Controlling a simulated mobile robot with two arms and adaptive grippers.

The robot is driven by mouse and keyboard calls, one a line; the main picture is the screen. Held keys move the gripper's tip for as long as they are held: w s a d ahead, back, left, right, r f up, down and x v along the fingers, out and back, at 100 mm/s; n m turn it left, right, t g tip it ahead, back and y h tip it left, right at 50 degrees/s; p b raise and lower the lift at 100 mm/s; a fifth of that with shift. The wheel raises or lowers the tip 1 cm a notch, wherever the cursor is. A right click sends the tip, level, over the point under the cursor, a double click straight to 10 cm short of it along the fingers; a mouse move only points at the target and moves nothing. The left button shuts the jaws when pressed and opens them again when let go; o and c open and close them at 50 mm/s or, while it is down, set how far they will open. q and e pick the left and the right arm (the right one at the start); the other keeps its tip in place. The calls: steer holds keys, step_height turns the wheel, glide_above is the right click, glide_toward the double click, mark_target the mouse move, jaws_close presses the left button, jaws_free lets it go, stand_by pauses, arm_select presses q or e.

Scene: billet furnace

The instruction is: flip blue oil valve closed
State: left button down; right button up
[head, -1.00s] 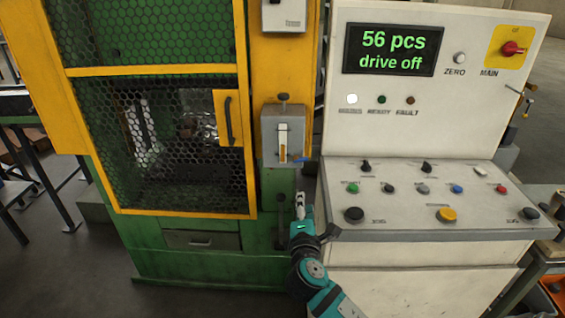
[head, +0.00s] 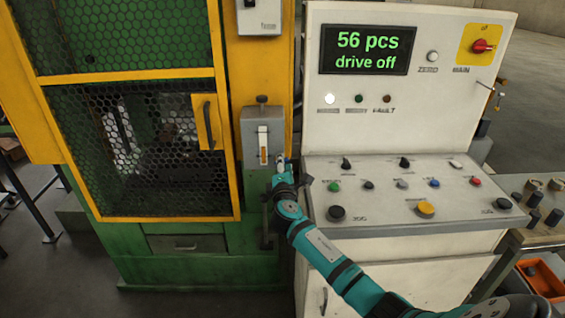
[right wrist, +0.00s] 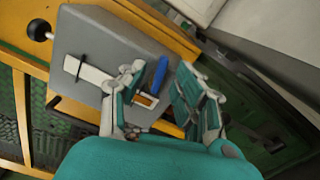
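The blue valve handle (right wrist: 160,73) sticks out at the edge of the grey oil box (right wrist: 95,40), beside its amber sight window (right wrist: 146,100). In the head view the grey box (head: 251,128) is on the yellow post, and my right gripper (head: 281,166) is at its lower right corner, largely covering the handle. In the right wrist view my right gripper (right wrist: 161,72) is open, with one finger on each side of the handle. Gaps seem to show on both sides; I cannot tell whether either finger touches it. My left gripper is not in view.
The white control console (head: 400,240) with buttons and knobs stands just right of the gripper. Its display (head: 366,50) reads "56 pcs drive off". A yellow-framed mesh guard (head: 140,150) is to the left. A black knob (right wrist: 39,30) sits beside the box.

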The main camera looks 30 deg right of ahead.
steer(key=shift+w+d, duration=0.35)
steer(key=shift+w, duration=0.25)
jaws_close()
steer(key=shift+f, duration=0.1)
